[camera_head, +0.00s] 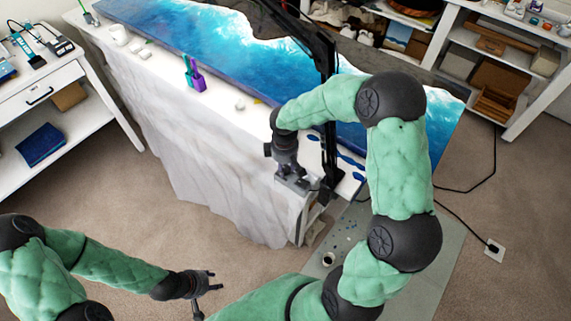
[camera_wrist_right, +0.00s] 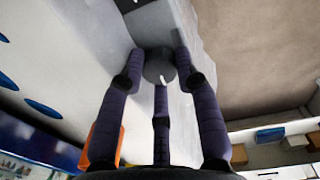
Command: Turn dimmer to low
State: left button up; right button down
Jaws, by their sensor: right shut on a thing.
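The dimmer knob (camera_wrist_right: 158,65) is a dark grey round knob with a short white mark on its face, in the right wrist view. It sits on a grey box (camera_wrist_right: 163,22). My right gripper (camera_wrist_right: 160,78) has its fingers closed around the knob. In the head view my right gripper (camera_head: 290,178) is at the front edge of the white-draped table, and the knob is hidden there. My left gripper (camera_head: 210,288) is low over the carpet, with its fingers spread and nothing between them.
The table (camera_head: 200,150) carries a blue and white resin piece (camera_head: 215,50). A black post (camera_head: 328,100) rises beside my right arm. A white shelf (camera_head: 60,95) is at left. Carpet is clear between.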

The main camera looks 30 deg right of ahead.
aim_at(285, 169)
jog(key=n+p, duration=0.3)
jog(key=n, duration=0.1)
jog(key=shift+r, duration=0.15)
jog(key=shift+n+p, duration=1.05)
jog(key=shift+n, duration=0.65)
jog(key=shift+a, duration=0.1)
jog(key=c, duration=0.9)
grip_release()
jog(key=shift+a, duration=0.1)
jog(key=shift+w, duration=0.1)
jog(key=shift+d+r, duration=0.2)
jog(key=shift+r, duration=0.35)
jog(key=shift+s+a+r, duration=0.1)
jog(key=shift+r, duration=1.55)
jog(key=shift+s+a+r, duration=0.1)
jog(key=shift+r, duration=1.55)
